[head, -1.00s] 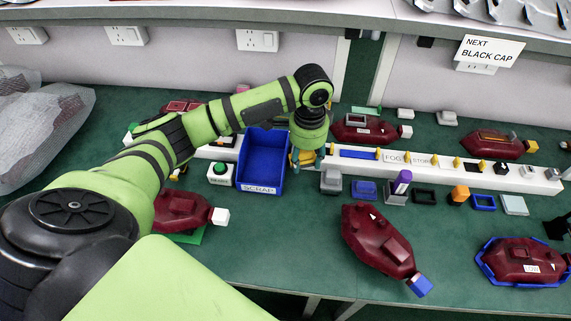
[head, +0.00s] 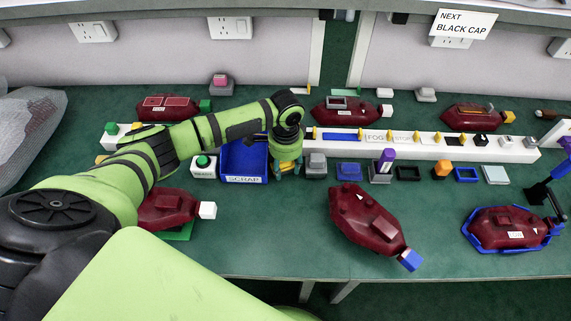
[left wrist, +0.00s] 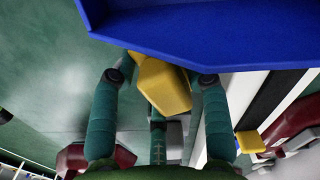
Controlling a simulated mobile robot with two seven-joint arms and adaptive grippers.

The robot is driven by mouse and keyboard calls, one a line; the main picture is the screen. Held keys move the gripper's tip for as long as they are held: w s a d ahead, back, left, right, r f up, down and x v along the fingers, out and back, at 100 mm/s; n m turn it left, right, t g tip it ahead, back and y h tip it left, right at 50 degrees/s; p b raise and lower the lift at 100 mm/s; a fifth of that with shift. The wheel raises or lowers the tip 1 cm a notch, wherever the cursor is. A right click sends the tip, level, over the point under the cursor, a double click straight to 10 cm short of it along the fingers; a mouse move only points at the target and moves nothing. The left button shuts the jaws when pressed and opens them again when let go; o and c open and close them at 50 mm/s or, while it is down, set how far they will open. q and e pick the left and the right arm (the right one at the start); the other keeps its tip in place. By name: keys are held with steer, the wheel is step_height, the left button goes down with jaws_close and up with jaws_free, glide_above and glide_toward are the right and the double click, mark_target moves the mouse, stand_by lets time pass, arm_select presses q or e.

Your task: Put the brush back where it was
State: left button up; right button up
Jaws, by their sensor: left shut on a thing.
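My left gripper (head: 284,172) points down between the blue scrap bin and a grey block. In the left wrist view, a yellow thing (left wrist: 163,85) lies between its two teal fingers, and the gripper is shut on it. The fingers hide part of it, and I cannot tell whether it is the brush. A slim brown piece with a dark end (head: 546,113) lies at the far right of the bench. It is too small to identify. My right gripper is not in view.
The blue scrap bin (head: 243,179) is close left of the gripper and fills the top of the wrist view. The grey block (head: 316,165) is close on the right. A white rail (head: 430,152) runs behind. Dark red lamps (head: 365,222) lie around. The front bench is partly clear.

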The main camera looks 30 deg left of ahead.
arm_select(q)
steer(key=shift+f, duration=0.1)
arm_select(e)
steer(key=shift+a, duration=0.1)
arm_select(q)
steer(key=o, duration=0.8)
steer(key=shift+f, duration=0.1)
steer(key=o, duration=0.3)
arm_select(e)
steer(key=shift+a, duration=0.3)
arm_select(q)
step_height(320, 180, up, 12)
steer(key=shift+r, duration=0.25)
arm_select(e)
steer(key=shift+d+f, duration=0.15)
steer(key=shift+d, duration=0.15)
arm_select(q)
steer(key=shift+s+f, duration=0.1)
